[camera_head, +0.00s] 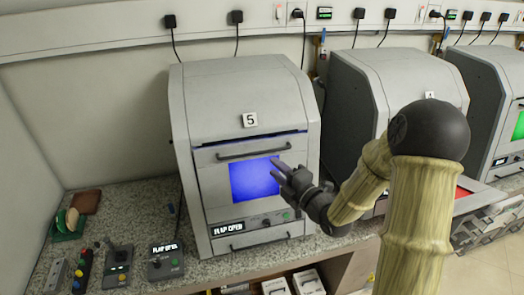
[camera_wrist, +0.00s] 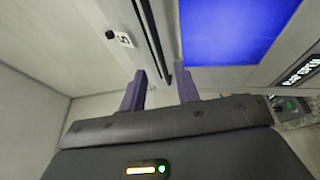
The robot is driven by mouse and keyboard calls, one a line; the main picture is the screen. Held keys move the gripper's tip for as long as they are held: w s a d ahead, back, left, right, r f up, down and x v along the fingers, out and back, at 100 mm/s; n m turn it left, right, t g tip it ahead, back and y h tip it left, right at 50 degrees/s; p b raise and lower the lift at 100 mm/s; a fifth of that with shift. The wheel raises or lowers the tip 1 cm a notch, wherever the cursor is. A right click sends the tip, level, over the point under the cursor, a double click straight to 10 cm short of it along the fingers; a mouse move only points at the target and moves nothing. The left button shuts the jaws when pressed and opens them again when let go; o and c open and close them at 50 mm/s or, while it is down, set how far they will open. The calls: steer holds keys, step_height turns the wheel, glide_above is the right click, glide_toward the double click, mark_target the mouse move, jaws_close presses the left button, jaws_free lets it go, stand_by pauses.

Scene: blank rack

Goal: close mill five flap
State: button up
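Mill five (camera_head: 245,100) is a grey cabinet with a "5" plate (camera_head: 249,119), which also shows in the wrist view (camera_wrist: 122,40). Its front flap (camera_head: 208,170) has a dark bar handle (camera_head: 253,152) and a lit blue window (camera_head: 250,182), also large in the wrist view (camera_wrist: 235,30). A dark gap (camera_head: 270,138) runs along the flap's top edge. The display below (camera_head: 229,227) reads "FLAP OPEN". My gripper (camera_head: 277,168) is in front of the window's right side, below the handle. In the wrist view its two fingers (camera_wrist: 160,88) are apart. I cannot tell whether they touch the flap.
Another mill (camera_head: 375,85) stands to the right, with a third (camera_head: 485,75) beyond it. A small control box (camera_head: 165,262) and a joystick box (camera_head: 117,268) sit on the speckled counter (camera_head: 140,215) at left. A wall (camera_head: 30,180) bounds the left side.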

steer(key=p+x, duration=0.2)
steer(key=x, duration=0.5)
steer(key=shift+p, duration=0.35)
steer(key=shift+a, duration=0.1)
jaws_close()
